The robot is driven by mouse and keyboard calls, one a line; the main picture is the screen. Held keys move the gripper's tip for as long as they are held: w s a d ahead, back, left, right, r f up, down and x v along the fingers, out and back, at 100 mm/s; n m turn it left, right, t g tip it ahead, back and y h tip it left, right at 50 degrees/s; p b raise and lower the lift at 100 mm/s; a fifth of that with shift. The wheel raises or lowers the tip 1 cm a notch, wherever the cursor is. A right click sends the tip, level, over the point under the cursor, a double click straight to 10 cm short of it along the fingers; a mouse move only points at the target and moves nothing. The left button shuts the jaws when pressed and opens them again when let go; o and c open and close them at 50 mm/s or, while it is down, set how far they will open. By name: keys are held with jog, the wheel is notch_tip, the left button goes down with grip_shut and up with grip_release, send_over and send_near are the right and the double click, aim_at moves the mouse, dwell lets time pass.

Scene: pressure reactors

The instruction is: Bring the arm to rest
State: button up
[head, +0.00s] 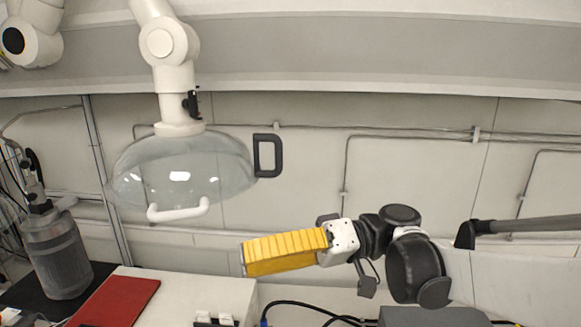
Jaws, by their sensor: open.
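My gripper (262,254) shows at the lower middle of the head view, on the end of my arm that comes in from the right. It has a white body and a long yellow ribbed part that points left and slightly down. It is open, and I see nothing held in it. The gap between its fingers is hard to make out from this side. It is in front of the pale wall, above the white bench edge, and looks clear of everything around it.
A clear dome hood (185,165) with a white handle hangs from a jointed white arm, left of and above my gripper. A grey metal vessel (56,253) stands at far left. A red flat object (116,302) lies on the bench. Dark cables (310,305) run below my gripper.

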jog(key=d+f+m+t+h+b, duration=0.25)
jog(key=f+b, duration=0.55)
jog(key=f, duration=0.6)
jog(key=d+f+m+t+h+b, duration=0.1)
jog(key=f+m+t+h+b, duration=0.25)
jog(key=f+b, duration=0.8)
jog(key=s+d+f+m+t+h+b, duration=0.1)
jog(key=d+f+b, duration=0.4)
jog(key=f, duration=0.5)
jog(key=s+d+f+m+t+h+b, duration=0.1)
jog(key=d+f+t+h+b, duration=0.1)
jog(key=d+f+h+b, duration=0.4)
jog(key=s+d+f+m+t+h+b, duration=0.1)
jog(key=d+f+b, duration=0.5)
jog(key=f, duration=0.9)
jog(key=d+t+h, duration=0.1)
jog(key=d+h, duration=0.1)
jog(key=shift+d+m+t+h, duration=0.3)
jog(key=shift+d+m, duration=0.1)
jog(key=shift+s, duration=0.1)
